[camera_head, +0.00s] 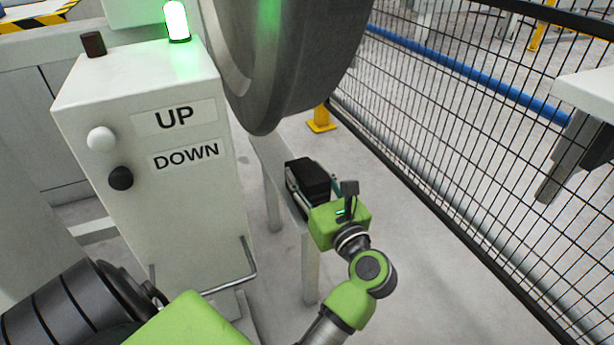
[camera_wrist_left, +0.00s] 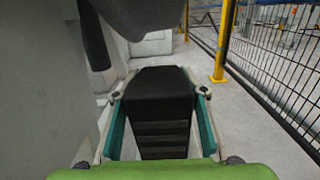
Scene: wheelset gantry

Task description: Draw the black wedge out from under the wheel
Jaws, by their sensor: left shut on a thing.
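The black wedge (camera_head: 312,176) rests at the grey rail, in front of the big grey wheel (camera_head: 300,60) on the wheel's near side. In the head view the wheel's lowest edge lies up and left of the wedge, with a gap between them in the picture. My left gripper (camera_head: 306,182) is shut on the wedge, a finger along each side. In the left wrist view the wedge (camera_wrist_left: 158,95) stands between the teal finger pads, its ribbed face towards me. The wheel's underside (camera_wrist_left: 150,14) hangs beyond it. My right gripper is out of view.
A grey control box (camera_head: 140,140) with UP and DOWN buttons and a lit green lamp (camera_head: 177,20) stands left of the rail (camera_head: 272,160). A black mesh fence (camera_head: 460,130) runs along the right. Bare floor lies between rail and fence. A yellow post foot (camera_head: 321,122) stands behind.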

